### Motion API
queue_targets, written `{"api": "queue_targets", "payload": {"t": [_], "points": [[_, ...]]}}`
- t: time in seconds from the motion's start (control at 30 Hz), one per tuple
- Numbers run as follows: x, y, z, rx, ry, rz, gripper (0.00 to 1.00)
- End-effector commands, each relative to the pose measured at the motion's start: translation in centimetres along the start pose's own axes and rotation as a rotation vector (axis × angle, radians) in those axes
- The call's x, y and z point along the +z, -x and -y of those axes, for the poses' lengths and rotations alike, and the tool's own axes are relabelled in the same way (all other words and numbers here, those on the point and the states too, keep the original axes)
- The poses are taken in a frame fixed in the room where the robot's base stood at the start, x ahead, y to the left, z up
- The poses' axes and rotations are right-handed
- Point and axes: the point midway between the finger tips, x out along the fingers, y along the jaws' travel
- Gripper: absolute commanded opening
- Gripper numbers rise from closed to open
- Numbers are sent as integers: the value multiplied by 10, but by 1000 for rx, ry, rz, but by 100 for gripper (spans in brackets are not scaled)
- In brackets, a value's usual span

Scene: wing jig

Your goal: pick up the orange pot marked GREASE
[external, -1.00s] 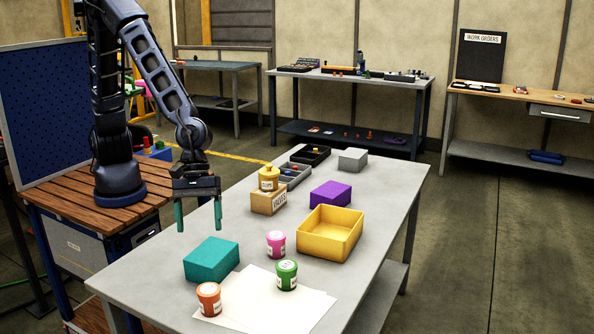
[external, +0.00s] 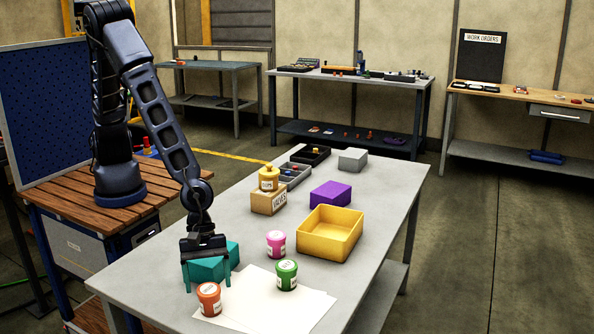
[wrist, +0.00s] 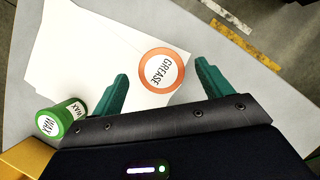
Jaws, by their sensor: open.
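The orange pot marked GREASE (external: 209,299) stands upright at the near end of the table, at the left edge of the white paper. In the wrist view its round lid (wrist: 161,71) faces me, with the word GREASE readable. In the wrist view the open fingers (wrist: 160,88) lie on either side of the lid's lower part. I cannot tell the height of the fingertips over the pot.
A green WAX pot (external: 287,275) stands on the paper (external: 265,308), with a pink pot (external: 276,243) behind it. A yellow bin (external: 330,233), a purple block (external: 331,194) and a yellow pot (external: 268,178) on a cardboard box stand farther back.

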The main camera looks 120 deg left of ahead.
Motion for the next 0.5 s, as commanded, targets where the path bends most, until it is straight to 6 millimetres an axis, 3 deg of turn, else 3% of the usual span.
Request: {"api": "queue_targets", "payload": {"t": [0.5], "points": [[-4,-50,1,1,1,0,78]]}}
